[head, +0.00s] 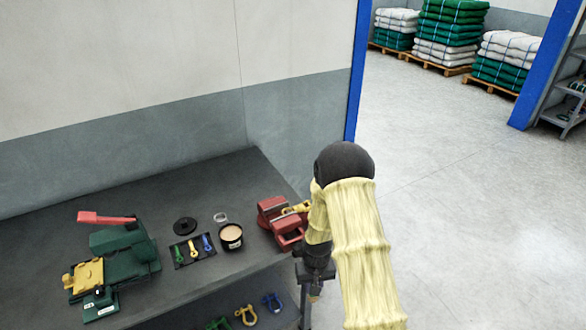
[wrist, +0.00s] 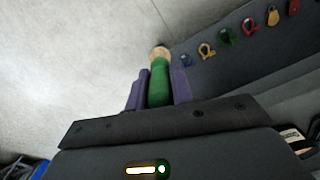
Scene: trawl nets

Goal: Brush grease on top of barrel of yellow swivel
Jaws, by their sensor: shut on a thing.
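A yellow metal piece, which looks like the yellow swivel (head: 298,208), sits at the red vise (head: 272,206) on the bench's right end. My arm partly hides it, and its barrel top cannot be made out. An open tub of pale grease (head: 231,233) stands on the bench left of the vise. My gripper (head: 315,290) is beyond the bench's right end, right of and below the vise in the head view. In the wrist view my gripper (wrist: 158,90) is shut on the green handle of a brush (wrist: 159,80), its pale bristle tip pointing away.
A black lid (head: 185,226) and a dark mat (head: 180,261) with green, yellow and blue tools lie beside the tub. A green machine (head: 118,243) stands at left. Several coloured shackles (wrist: 228,41) rest on the lower shelf. Open floor lies to the right.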

